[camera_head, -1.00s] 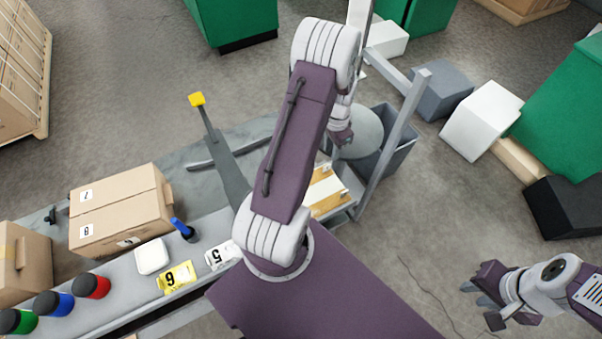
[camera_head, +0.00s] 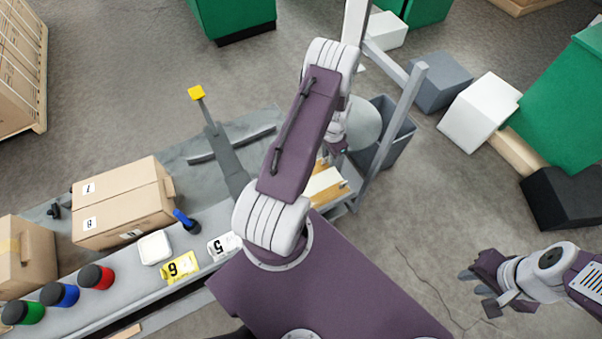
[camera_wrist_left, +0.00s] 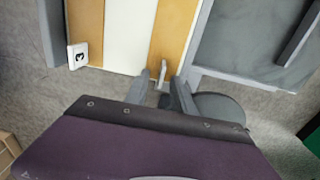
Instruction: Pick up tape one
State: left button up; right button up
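I cannot make out anything clearly marked as tape one. In the left wrist view a white tag with a dark mark (camera_wrist_left: 77,55) sits on the left wooden strip of a white-and-wood board (camera_wrist_left: 118,35). The board also shows in the head view (camera_head: 322,186). A small pale upright piece (camera_wrist_left: 162,70) stands at the right strip's near end. My left gripper (camera_wrist_left: 161,92) is open, its fingers either side of that piece's near end; contact is not visible. In the head view my left gripper (camera_head: 337,147) is partly hidden by my arm. My right gripper (camera_head: 480,290) is open and empty over the floor.
A grey bin (camera_head: 398,130) and post (camera_head: 395,130) stand beside the board.

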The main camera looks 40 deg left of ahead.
pick_arm(q)
jog(key=shift+r, duration=0.1)
grip_shut()
